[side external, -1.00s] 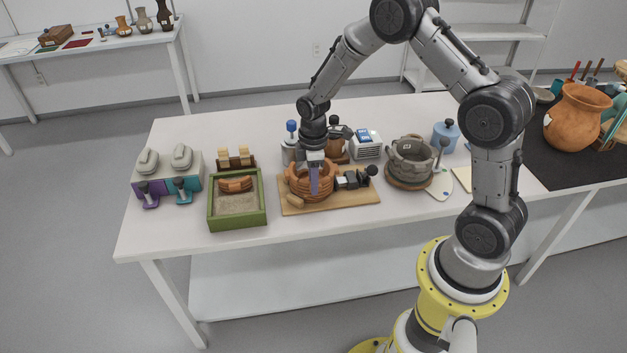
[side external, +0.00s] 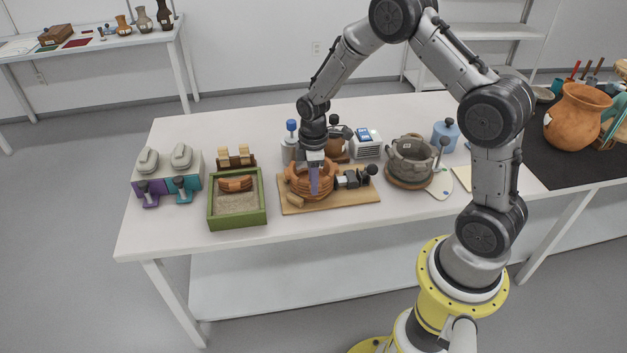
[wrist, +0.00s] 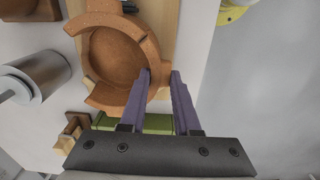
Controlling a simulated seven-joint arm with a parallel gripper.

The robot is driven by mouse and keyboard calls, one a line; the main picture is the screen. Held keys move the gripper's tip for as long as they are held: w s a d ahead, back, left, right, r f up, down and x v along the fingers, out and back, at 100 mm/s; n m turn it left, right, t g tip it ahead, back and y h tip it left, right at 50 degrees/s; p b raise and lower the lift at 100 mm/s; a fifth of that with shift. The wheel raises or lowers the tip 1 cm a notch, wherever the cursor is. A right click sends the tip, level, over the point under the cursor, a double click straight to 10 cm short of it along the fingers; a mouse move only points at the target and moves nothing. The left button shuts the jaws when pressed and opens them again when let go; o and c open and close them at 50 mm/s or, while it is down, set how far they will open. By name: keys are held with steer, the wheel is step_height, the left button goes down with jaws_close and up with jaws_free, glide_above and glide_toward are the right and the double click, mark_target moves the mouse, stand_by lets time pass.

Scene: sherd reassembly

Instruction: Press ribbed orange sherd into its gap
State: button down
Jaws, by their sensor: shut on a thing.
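The ribbed orange pot (side external: 299,184) stands on a wooden board in the middle of the table. In the wrist view the pot (wrist: 100,103) is seen from above, with an opening in its rim on the left. My gripper (side external: 314,190) points down at the pot's near side. Its purple fingers (wrist: 161,73) are shut on the ribbed orange sherd (wrist: 160,82), at the pot's right wall in the wrist view. The fingers hide much of the sherd, and I cannot tell whether it is fully seated. Another orange ribbed piece (side external: 236,184) lies in the green sand tray.
The board (side external: 330,199) also carries a black clamp (side external: 352,179) right of the pot and a small tan block (side external: 295,200) before it. The green tray (side external: 238,223) is to the left. A grey pot (side external: 411,160) stands right. The table's front strip is clear.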

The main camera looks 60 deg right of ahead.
steer(key=c, duration=0.6)
jaws_free()
steer(key=shift+o, duration=0.2)
step_height(320, 180, up, 14)
steer(key=shift+a, duration=0.2)
steer(key=s+a+r+t, duration=0.2)
steer(key=s+a+r, duration=0.15)
steer(key=r, duration=0.35)
steer(key=s+a+r+t, duration=0.2)
steer(key=s+r, duration=0.3)
steer(key=r, duration=0.3)
steer(key=s+a+f+m, duration=0.1)
steer(key=s+m, duration=0.3)
steer(key=s, duration=0.3)
steer(key=s+a+f+m+t, duration=0.1)
steer(key=s+m, duration=0.3)
steer(key=s, duration=0.4)
steer(key=shift+a+f+m, duration=0.3)
steer(key=shift+f, duration=0.35)
